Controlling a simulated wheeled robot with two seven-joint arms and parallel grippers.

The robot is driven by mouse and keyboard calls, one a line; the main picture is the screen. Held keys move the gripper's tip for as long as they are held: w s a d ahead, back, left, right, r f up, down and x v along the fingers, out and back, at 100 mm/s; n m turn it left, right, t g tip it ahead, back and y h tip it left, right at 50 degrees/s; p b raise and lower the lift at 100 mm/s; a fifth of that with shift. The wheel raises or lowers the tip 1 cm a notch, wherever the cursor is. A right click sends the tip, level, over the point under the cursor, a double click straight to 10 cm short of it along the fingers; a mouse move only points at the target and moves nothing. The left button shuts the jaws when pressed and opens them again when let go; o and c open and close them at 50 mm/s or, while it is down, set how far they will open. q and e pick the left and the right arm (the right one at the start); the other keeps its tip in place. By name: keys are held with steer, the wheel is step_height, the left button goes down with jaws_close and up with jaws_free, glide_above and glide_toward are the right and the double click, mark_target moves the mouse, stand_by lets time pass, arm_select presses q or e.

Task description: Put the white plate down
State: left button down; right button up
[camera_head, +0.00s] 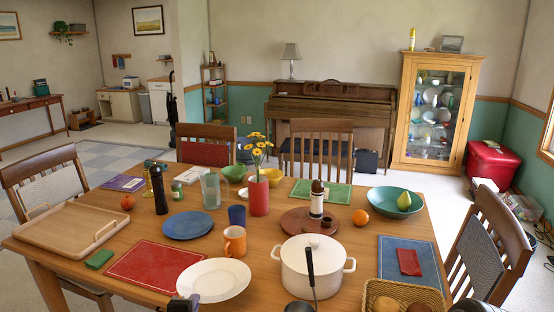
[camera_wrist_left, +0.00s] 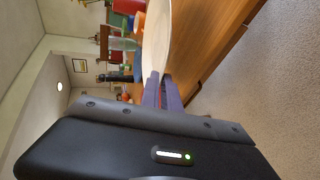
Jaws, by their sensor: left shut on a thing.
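The white plate (camera_head: 214,281) is at the front of the wooden table (camera_head: 262,300), overlapping the right end of the red placemat (camera_head: 155,267) in the head view. My left gripper (camera_head: 184,304) shows only in part at the bottom edge and is shut on the plate's near left rim. In the left wrist view the fingers (camera_wrist_left: 160,92) pinch the rim of the plate (camera_wrist_left: 157,38), seen nearly edge-on. I cannot tell whether the plate's underside touches the table. A dark shape at the head view's bottom right may be my right gripper (camera_head: 473,306); its fingers are hidden.
An orange mug (camera_head: 235,242) stands just behind the plate, and a white pot (camera_head: 312,268) with a ladle stands to its right. A blue plate (camera_head: 188,226) lies farther back.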

arm_select(q)
steer(key=shift+w+d+r, duration=0.1)
steer(key=shift+d+r, duration=0.2)
steer(key=shift+d, duration=0.15)
steer(key=v, duration=0.5)
steer(key=shift+s+a, duration=0.1)
steer(key=shift+s, duration=0.35)
